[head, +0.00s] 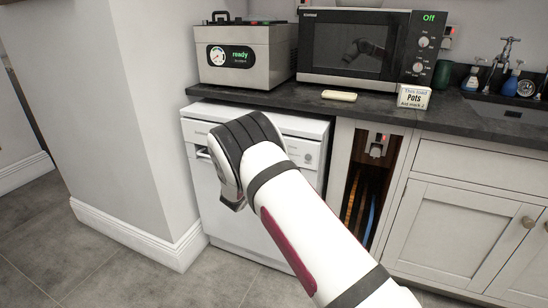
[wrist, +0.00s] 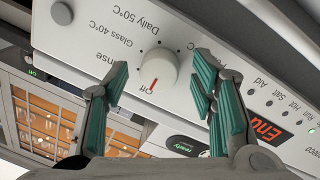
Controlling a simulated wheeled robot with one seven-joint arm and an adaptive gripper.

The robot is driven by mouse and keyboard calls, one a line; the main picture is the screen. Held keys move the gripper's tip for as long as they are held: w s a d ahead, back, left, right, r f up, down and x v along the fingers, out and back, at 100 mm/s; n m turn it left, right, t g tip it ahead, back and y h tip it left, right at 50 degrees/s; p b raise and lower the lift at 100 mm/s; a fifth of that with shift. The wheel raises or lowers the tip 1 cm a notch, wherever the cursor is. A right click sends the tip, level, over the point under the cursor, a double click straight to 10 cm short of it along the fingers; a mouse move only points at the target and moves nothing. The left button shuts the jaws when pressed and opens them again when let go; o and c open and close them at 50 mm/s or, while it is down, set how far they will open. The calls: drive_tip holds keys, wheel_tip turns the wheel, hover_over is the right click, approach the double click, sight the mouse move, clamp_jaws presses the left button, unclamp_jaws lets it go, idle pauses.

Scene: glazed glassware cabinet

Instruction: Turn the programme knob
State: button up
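The programme knob (wrist: 158,68) is a round white dial on a white control panel in the wrist view. Its red pointer mark is at the printed "Off"; other labels around it include "Glass 40°C" and "Daily 50°C". My gripper (wrist: 160,76) is open, with one green-padded finger on each side of the knob. Gaps show between the pads and the knob, and nothing is held. In the head view, my arm covers part of the white dishwasher (head: 208,205), and my fingers and the knob are hidden behind it.
The panel also has a grey button (wrist: 62,13) and a red-lit display (wrist: 268,131). Above the dishwasher, the dark counter (head: 270,98) holds a steel box reading "ready" (head: 240,54), a microwave (head: 350,45) and a small sign (head: 413,97). A wall (head: 150,110) stands at left.

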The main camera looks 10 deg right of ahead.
drive_tip(key=v, duration=1.2)
drive_tip(key=shift+f, duration=0.1)
